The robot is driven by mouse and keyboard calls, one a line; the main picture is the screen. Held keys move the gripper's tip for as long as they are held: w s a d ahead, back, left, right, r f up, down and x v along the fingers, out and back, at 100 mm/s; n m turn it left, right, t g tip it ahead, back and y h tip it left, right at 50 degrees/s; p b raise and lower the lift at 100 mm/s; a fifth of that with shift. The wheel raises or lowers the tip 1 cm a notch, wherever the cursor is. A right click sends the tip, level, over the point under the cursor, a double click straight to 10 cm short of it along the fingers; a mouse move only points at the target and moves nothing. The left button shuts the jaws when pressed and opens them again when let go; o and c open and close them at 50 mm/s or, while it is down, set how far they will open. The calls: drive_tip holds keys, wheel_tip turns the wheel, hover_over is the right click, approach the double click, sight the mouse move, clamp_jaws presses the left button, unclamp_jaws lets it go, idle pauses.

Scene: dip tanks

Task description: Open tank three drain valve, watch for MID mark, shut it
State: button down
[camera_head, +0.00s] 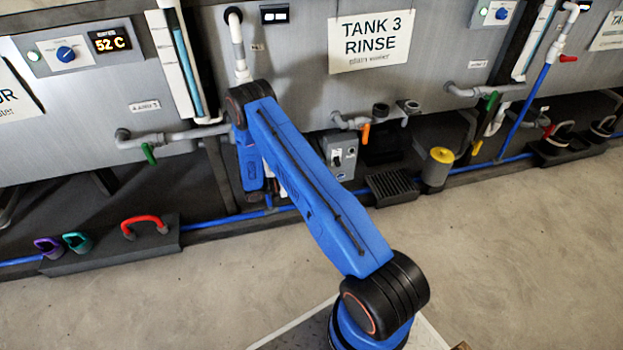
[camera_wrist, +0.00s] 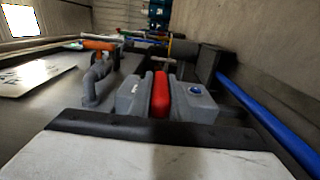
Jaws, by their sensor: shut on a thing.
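The tank 3 front (camera_head: 440,40) carries a sign (camera_head: 370,40) reading "TANK 3 RINSE". Below the sign is a pipe with an orange valve handle (camera_head: 366,134) hanging down; it also shows in the wrist view (camera_wrist: 98,44). Farther right is a pipe with a green handle (camera_head: 491,101). I cannot tell which is the drain valve. A level gauge (camera_head: 533,40) stands to the right; no MID mark is readable. My gripper (camera_wrist: 160,92) is shut on a red part (camera_wrist: 161,95) at the middle of the wrist view. My arm hides it in the head view.
A grey switch box (camera_head: 340,155) hangs beneath tank 3. A black floor grate (camera_head: 390,187) and a yellow-topped canister (camera_head: 438,168) stand to its right. A blue pipe (camera_head: 490,163) runs along the floor. A red handle (camera_head: 145,226) sits on a low rack at left. The front floor is clear.

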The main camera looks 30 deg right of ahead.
drive_tip(key=c, duration=1.6)
unclamp_jaws()
drive_tip(key=shift+c, duration=0.2)
drive_tip(key=v, duration=1.7)
drive_tip(key=shift+a, duration=0.25)
drive_tip(key=shift+f, duration=0.1)
